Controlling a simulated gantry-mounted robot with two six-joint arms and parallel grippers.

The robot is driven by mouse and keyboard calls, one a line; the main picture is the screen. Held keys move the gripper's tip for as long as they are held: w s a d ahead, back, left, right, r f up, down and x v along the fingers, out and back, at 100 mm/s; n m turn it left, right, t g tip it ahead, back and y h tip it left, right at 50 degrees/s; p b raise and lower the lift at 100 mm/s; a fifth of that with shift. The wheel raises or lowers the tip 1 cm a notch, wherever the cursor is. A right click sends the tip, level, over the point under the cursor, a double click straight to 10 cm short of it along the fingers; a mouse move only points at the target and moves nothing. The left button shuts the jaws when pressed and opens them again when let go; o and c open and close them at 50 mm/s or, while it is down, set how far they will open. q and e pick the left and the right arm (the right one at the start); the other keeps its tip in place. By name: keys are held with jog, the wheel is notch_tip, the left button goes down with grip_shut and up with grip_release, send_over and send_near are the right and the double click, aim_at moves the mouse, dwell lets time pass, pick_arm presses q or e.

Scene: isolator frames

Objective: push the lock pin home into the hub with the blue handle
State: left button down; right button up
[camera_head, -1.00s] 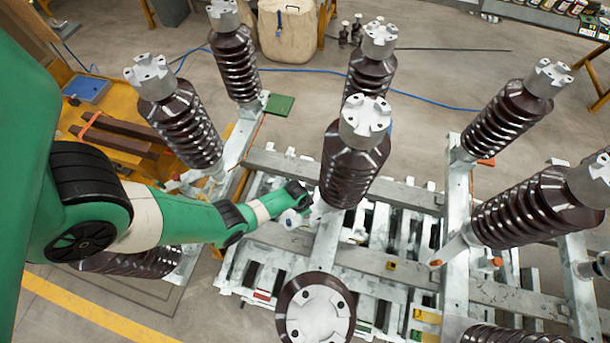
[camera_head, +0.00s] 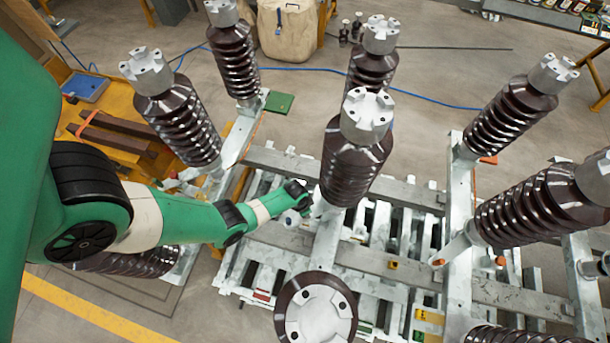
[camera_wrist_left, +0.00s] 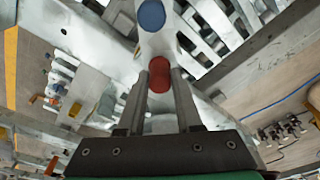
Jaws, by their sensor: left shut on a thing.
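My left gripper (camera_wrist_left: 160,95) has its two grey fingers around a red pin end (camera_wrist_left: 159,75) and is shut on it. Just beyond the red end is a pale metal hub (camera_wrist_left: 165,45). A round blue handle (camera_wrist_left: 152,15) shows on the hub at the top of the left wrist view. How deep the pin sits in the hub cannot be told. In the head view my left gripper (camera_head: 316,209) is small, beside the foot of the middle brown insulator (camera_head: 350,170). My right gripper is not in view.
Several tall ribbed brown insulators with grey metal caps stand around my left arm, one close in front (camera_head: 315,310). Galvanised beams (camera_head: 400,270) form a crowded frame below. A blue cable (camera_head: 430,100) lies on the open floor behind.

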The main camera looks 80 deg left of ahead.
pick_arm(q)
jog(key=shift+f+b, duration=0.4)
jog(key=shift+f, duration=0.05)
jog(key=c, duration=0.5)
grip_release()
